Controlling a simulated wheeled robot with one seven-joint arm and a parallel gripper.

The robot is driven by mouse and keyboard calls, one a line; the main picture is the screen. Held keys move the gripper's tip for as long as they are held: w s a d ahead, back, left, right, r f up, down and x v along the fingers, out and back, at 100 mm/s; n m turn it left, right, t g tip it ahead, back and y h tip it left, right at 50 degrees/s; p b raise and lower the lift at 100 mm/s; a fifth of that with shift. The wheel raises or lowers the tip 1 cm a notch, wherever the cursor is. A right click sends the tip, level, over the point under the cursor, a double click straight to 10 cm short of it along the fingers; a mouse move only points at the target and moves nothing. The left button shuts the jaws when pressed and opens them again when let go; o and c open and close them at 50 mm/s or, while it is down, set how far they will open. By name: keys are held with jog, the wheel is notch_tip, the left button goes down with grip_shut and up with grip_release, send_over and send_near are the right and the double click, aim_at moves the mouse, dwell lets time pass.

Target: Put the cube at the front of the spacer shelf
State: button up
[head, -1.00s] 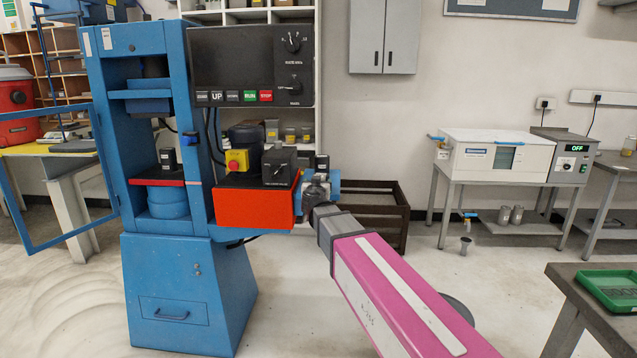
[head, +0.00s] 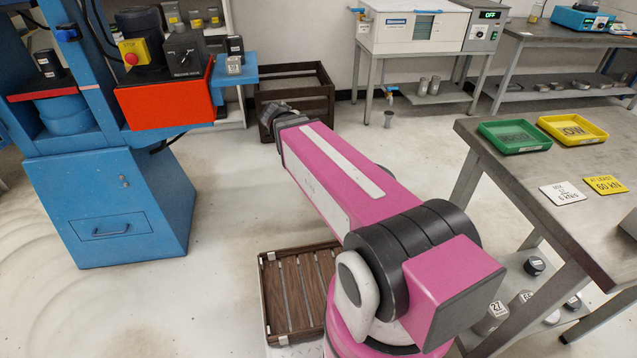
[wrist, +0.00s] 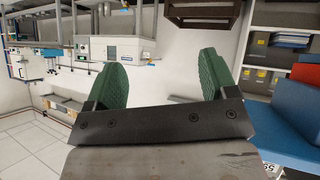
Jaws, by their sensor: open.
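A small grey cube (head: 233,65) with a number label sits on the front part of a blue side shelf (head: 250,74), which looks like the spacer shelf. A dark block (head: 235,46) stands behind it. In the wrist view, part of the labelled cube (wrist: 271,167) shows at the bottom right, beside the blue shelf (wrist: 291,127). My gripper (wrist: 163,78) is open, its green pads wide apart with nothing between them. It is apart from the cube. In the head view my arm's dark end lies below and right of the shelf; the fingers cannot be made out.
The blue press (head: 115,190) with its red-orange box (head: 165,100) stands left. A brown crate (head: 295,100) is on the floor behind. A slatted pallet (head: 295,290) lies near my base. A bench (head: 500,180) with green (head: 515,137) and yellow (head: 572,128) trays stands right.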

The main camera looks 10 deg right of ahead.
jog(key=s+d+f+n+g+y, duration=0.1)
jog(key=s+d+f+g+y, duration=0.1)
jog(key=s+f, duration=0.5)
jog(key=s+d+f+n+g+y, duration=0.1)
jog(key=s+d+f+g+y, duration=0.2)
jog(key=s+f+g, duration=0.4)
jog(key=s+d+f, duration=0.1)
jog(key=s, duration=0.1)
jog(key=shift+s+f, duration=0.15)
jog(key=shift+s, duration=0.15)
